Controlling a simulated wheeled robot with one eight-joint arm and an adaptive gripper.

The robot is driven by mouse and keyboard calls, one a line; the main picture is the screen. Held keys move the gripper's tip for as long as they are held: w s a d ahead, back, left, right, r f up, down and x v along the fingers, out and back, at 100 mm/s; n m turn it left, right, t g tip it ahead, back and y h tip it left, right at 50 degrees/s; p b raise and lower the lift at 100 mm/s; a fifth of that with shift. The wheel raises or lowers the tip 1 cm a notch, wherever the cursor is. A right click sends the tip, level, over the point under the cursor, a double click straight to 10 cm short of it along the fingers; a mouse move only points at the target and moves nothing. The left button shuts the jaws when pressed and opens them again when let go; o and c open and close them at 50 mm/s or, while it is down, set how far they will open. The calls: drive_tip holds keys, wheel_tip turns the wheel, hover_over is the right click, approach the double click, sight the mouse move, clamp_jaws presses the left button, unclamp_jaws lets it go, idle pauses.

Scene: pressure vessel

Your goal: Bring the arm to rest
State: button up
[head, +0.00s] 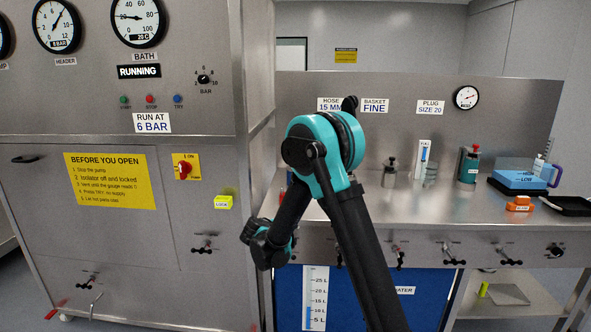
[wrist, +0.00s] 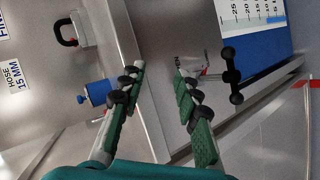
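My arm stands in the middle of the head view, with its teal elbow joint (head: 335,145) raised in front of the steel bench. From there a black link runs down to the lower left, to the wrist (head: 270,243). The fingers cannot be made out in the head view. In the wrist view my gripper (wrist: 158,72) shows two green padded fingers standing well apart, with nothing held between them. The bench edge and a valve lie beyond the fingertips.
The steel cabinet (head: 110,235) with gauges and a red-yellow isolator (head: 184,167) is left of my wrist. The bench (head: 440,205) carries bottles, a blue box (head: 520,180) and an orange block (head: 520,203). Valves (head: 453,254) line its front. A blue tank (head: 425,295) is below.

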drive_tip(key=s+d+r+m+g+y, duration=0.2)
drive_tip(key=s+d+m+g, duration=0.2)
drive_tip(key=s+d, duration=1.2)
drive_tip(key=s+d+f+m+g+y, duration=0.1)
drive_tip(key=s+d+m+y, duration=0.1)
drive_tip(key=s, duration=0.8)
drive_tip(key=s+d+f+m+g+y, duration=0.1)
drive_tip(key=s+d+f+m, duration=0.1)
drive_tip(key=s, duration=0.8)
drive_tip(key=shift+d+f+m+y, duration=0.2)
drive_tip(key=shift+d+m+y, duration=0.2)
drive_tip(key=shift+d+m, duration=0.1)
